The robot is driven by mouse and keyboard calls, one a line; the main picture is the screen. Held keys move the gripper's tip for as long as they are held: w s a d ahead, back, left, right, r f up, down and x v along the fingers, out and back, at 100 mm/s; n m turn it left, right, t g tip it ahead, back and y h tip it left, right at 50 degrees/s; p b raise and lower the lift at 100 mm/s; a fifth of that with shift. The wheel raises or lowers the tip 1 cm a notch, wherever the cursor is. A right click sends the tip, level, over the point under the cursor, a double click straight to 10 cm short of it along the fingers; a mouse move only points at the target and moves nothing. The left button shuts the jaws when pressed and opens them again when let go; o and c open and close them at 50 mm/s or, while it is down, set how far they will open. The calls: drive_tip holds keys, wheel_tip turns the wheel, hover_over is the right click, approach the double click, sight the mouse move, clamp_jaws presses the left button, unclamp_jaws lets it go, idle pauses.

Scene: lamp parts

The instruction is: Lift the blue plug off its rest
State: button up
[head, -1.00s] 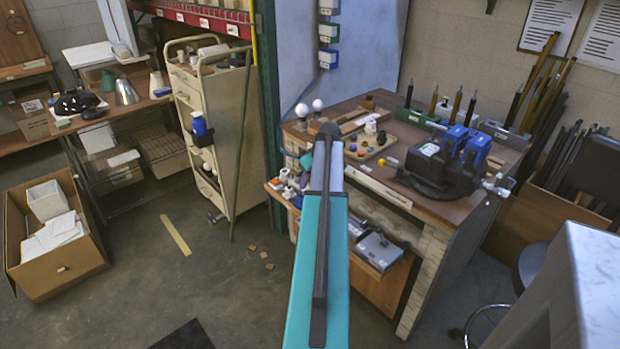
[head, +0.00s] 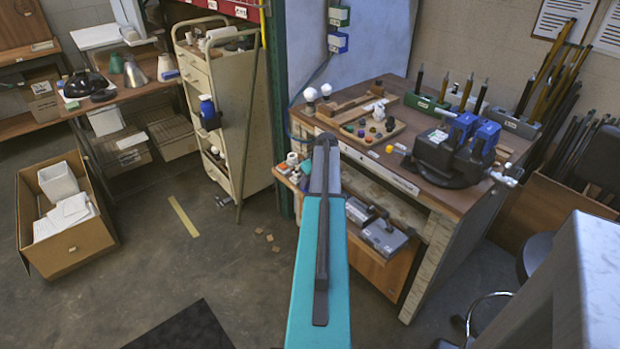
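On the workbench (head: 452,190) a light wooden board (head: 400,127) holds several small coloured pieces. One small bluish piece (head: 361,132) among them may be the blue plug, but it is too small to be sure or to tell how it rests. My teal and dark arm reaches up the middle of the head view and ends just left of the board, in front of the bench's left edge. My gripper's fingers do not show.
A black and blue machine (head: 447,152) stands on the bench right of the board. White bulbs (head: 310,95) stand at the bench's back left. A beige cart (head: 232,110) stands left of the bench. An open cardboard box (head: 88,243) lies on the floor at left; floor between is mostly clear.

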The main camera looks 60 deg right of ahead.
drive_tip(key=shift+f, duration=0.2)
clamp_jaws()
idle(0.3)
drive_tip(key=shift+r+p, duration=0.35)
drive_tip(key=shift+r, duration=0.5)
idle(1.2)
drive_tip(key=shift+r+p, duration=0.95)
drive_tip(key=shift+r, duration=1.4)
